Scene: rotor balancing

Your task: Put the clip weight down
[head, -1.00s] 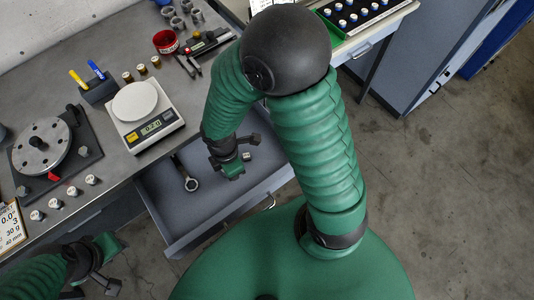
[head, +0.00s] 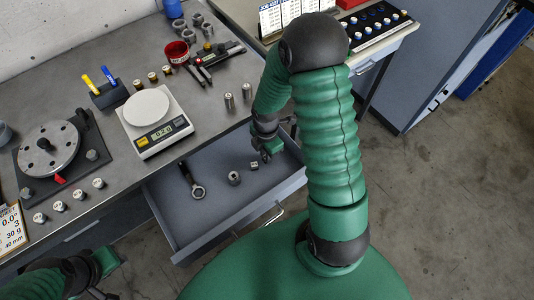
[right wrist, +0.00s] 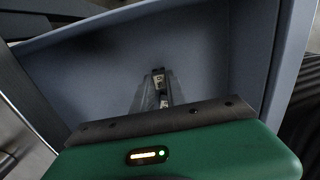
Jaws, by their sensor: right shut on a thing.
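My right gripper (head: 266,156) hangs over the right end of the open drawer (head: 210,218). In the right wrist view its fingers (right wrist: 160,95) are closed on a small metal piece with pale marks (right wrist: 159,79), apparently the clip weight, mostly hidden between them. In the head view the held piece cannot be made out. Whether it touches the drawer floor cannot be told. My left gripper (head: 98,293) is at the bottom left, mostly cut off by the frame edge.
The drawer holds a wrench (head: 192,181), a round metal part (head: 234,178) and a small metal piece (head: 255,165). Its middle floor is free. On the bench are a scale (head: 155,128), a rotor disc (head: 48,150), two metal cylinders (head: 229,101) and a red bowl (head: 175,53).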

